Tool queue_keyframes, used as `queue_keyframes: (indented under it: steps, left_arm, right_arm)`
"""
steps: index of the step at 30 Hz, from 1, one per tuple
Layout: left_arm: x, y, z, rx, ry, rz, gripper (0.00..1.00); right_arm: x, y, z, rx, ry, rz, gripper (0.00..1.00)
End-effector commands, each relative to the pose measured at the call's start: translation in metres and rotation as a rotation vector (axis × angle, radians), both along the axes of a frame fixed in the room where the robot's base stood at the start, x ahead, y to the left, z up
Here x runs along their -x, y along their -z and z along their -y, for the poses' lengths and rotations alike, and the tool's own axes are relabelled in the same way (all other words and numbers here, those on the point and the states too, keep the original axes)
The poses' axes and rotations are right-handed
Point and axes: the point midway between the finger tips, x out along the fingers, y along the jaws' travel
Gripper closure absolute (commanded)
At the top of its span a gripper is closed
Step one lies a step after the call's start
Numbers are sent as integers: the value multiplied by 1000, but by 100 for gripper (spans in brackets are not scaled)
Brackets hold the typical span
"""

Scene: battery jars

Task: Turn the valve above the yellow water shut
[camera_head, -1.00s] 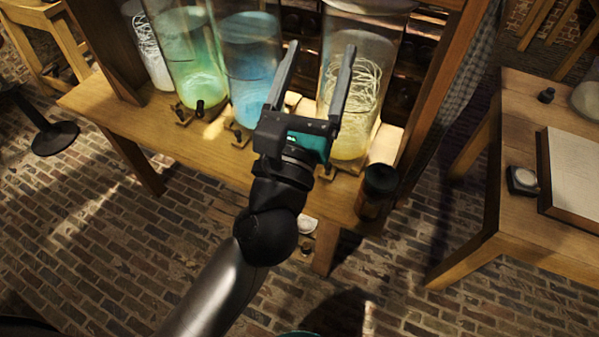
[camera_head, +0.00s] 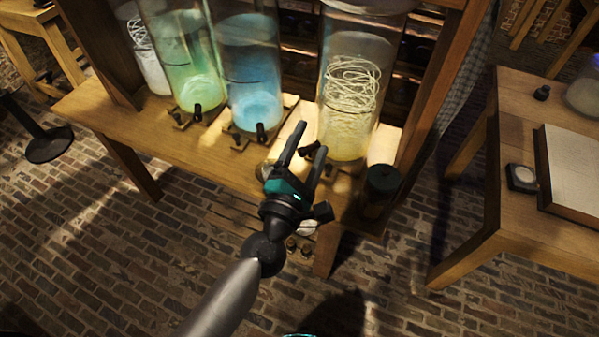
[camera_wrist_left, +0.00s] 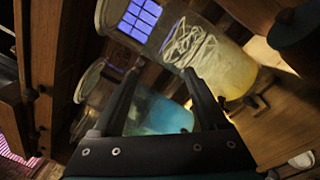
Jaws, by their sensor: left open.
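The jar of yellow water (camera_head: 345,125), with pale coiled strands inside, stands at the right of the wooden bench. A small dark valve (camera_head: 309,149) shows low at its front left, close to my fingers. My left gripper (camera_head: 312,137) is open and empty, its fingers pointing up toward the valve. I cannot tell whether they touch it. In the left wrist view the yellow jar (camera_wrist_left: 228,70) appears tilted, beyond the right finger of the open gripper (camera_wrist_left: 165,75). The valve's handle position is unclear.
Blue (camera_head: 250,90) and green (camera_head: 190,75) jars with dark taps stand to the left on the bench. A dark lidded jar (camera_head: 382,185) stands right of my gripper at the bench's front edge. A second table (camera_head: 500,215) is at the right, with brick floor between.

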Motion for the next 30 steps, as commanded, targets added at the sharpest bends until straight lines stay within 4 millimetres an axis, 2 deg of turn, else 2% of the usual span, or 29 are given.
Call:
queue_keyframes:
  steps: [1, 6, 13, 19, 30]
  left_arm:
    - [0, 12, -1, -45, 0, -10, 24]
    - [2, 43, -3, -188, 8, -31, 24]
    - [6, 72, -5, -317, 23, -53, 24]
    - [7, 80, -7, -356, 28, -58, 24]
    - [7, 80, -6, -355, 28, -58, 24]
  right_arm:
    - [0, 1, 0, 0, 0, 0, 50]
    - [0, 1, 0, 0, 0, 0, 50]
    - [0, 2, 0, 0, 0, 0, 50]
    - [0, 2, 0, 0, 0, 0, 50]
    - [0, 2, 0, 0, 0, 0, 50]
